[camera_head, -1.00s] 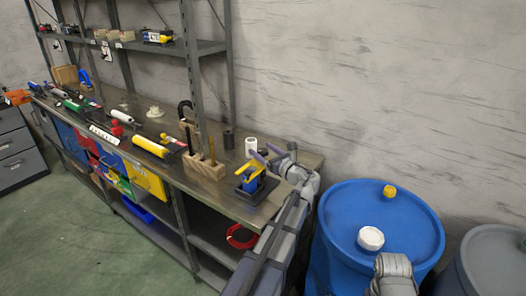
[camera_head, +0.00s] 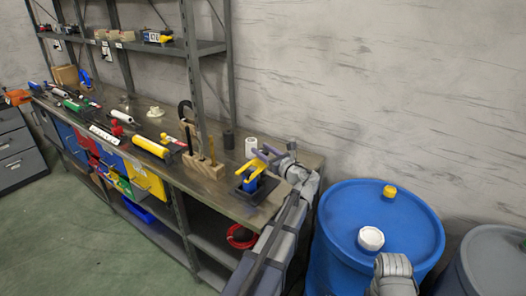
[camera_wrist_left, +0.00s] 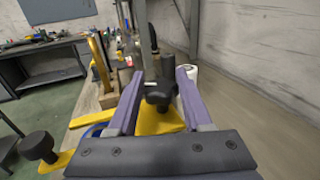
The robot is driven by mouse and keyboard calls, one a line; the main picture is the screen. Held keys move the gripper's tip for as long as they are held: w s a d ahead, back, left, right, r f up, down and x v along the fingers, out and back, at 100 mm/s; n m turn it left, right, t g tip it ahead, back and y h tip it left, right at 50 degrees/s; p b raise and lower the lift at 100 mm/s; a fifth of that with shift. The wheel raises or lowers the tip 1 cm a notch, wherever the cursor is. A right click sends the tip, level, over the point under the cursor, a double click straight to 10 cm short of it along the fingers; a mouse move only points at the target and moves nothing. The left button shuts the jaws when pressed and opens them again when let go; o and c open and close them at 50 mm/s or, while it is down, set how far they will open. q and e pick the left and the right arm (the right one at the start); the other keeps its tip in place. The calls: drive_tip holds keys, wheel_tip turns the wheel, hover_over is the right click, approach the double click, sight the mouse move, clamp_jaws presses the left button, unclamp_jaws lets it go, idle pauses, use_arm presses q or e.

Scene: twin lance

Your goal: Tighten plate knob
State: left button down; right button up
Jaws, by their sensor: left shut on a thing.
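A blue and yellow fixture (camera_head: 254,179) stands on a dark base near the right end of the workbench. My left gripper (camera_head: 262,155) is over its yellow top part. In the left wrist view a black knob (camera_wrist_left: 160,92) sits between the two purple-grey fingers of my left gripper (camera_wrist_left: 158,82), which is shut on it. A yellow plate (camera_wrist_left: 160,121) lies just below that knob. A second black knob (camera_wrist_left: 38,147) on a yellow part shows at lower left, apart from the fingers.
A wooden block (camera_head: 205,167) with upright tools stands left of the fixture. A white roll (camera_head: 251,147) and a dark cylinder (camera_head: 229,139) stand behind it. A yellow tool (camera_head: 150,146) lies farther along the bench. A blue drum (camera_head: 340,235) stands right of the bench.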

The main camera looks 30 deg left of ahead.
use_arm(q)
drive_tip(key=shift+s+m+t, duration=0.15)
drive_tip(key=shift+m+t, duration=0.15)
drive_tip(key=shift+t, duration=0.1)
drive_tip(key=shift+t+h, duration=0.3)
drive_tip(key=shift+h, duration=0.1)
drive_tip(key=m+t+h, duration=0.1)
drive_tip(key=m+t, duration=0.1)
drive_tip(key=shift+s+t+h, duration=0.1)
drive_tip(key=shift+t+h, duration=0.2)
drive_tip(key=shift+w+m+t+h, duration=0.2)
drive_tip(key=shift+m+t+h, duration=1.4)
drive_tip(key=shift+c, duration=1.6)
unclamp_jaws()
drive_tip(key=shift+d, duration=0.1)
